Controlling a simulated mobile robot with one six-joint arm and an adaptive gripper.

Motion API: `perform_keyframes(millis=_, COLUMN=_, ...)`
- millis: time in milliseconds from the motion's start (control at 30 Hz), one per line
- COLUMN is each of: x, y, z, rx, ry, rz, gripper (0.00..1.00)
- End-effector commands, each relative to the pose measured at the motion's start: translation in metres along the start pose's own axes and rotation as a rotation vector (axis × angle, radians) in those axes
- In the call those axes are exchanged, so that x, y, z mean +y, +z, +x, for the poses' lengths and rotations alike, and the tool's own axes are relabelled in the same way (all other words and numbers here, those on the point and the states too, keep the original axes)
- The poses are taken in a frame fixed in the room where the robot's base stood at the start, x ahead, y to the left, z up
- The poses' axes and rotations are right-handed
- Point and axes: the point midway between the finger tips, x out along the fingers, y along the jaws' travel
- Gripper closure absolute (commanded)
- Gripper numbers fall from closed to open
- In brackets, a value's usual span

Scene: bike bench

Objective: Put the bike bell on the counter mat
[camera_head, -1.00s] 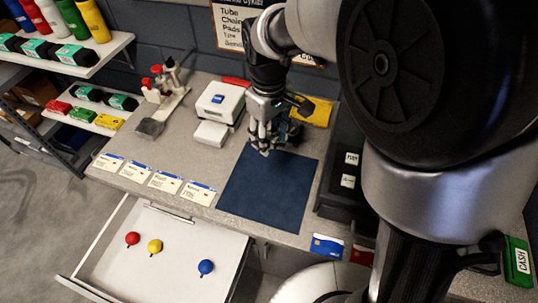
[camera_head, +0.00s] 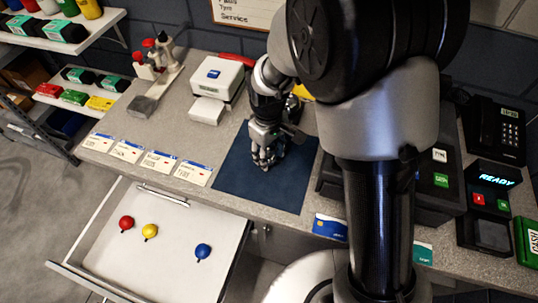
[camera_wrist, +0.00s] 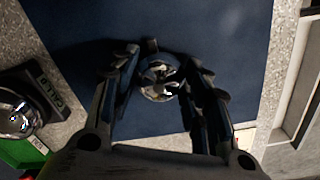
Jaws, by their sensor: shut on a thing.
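The bike bell is a small shiny silver dome (camera_wrist: 160,78) in the wrist view, held between my two fingers. The counter mat (camera_head: 255,192) is a flat dark blue rectangle on the counter; it also fills much of the wrist view (camera_wrist: 150,20). In the head view the fingers hide the bell. I cannot tell whether the bell touches the mat.
An open drawer (camera_head: 165,255) below the counter holds red, yellow and blue round items. Price cards (camera_head: 125,151) line the counter left of the mat. A white boxy device (camera_head: 218,80) stands behind. A labelled stand (camera_wrist: 50,88) and shiny round object lie left in the wrist view.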

Motion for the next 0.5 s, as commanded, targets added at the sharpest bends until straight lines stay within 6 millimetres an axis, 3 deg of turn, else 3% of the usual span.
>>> perform_keyframes(millis=400, x=-0.0002, y=0.0000, z=0.0086, rx=0.000, ry=0.000, rz=0.000, gripper=0.81)
perform_keyframes(millis=433, x=-0.0002, y=0.0000, z=0.0076, rx=0.000, ry=0.000, rz=0.000, gripper=0.55)
perform_keyframes(millis=500, x=-0.0002, y=0.0000, z=0.0073, rx=0.000, ry=0.000, rz=0.000, gripper=0.50)
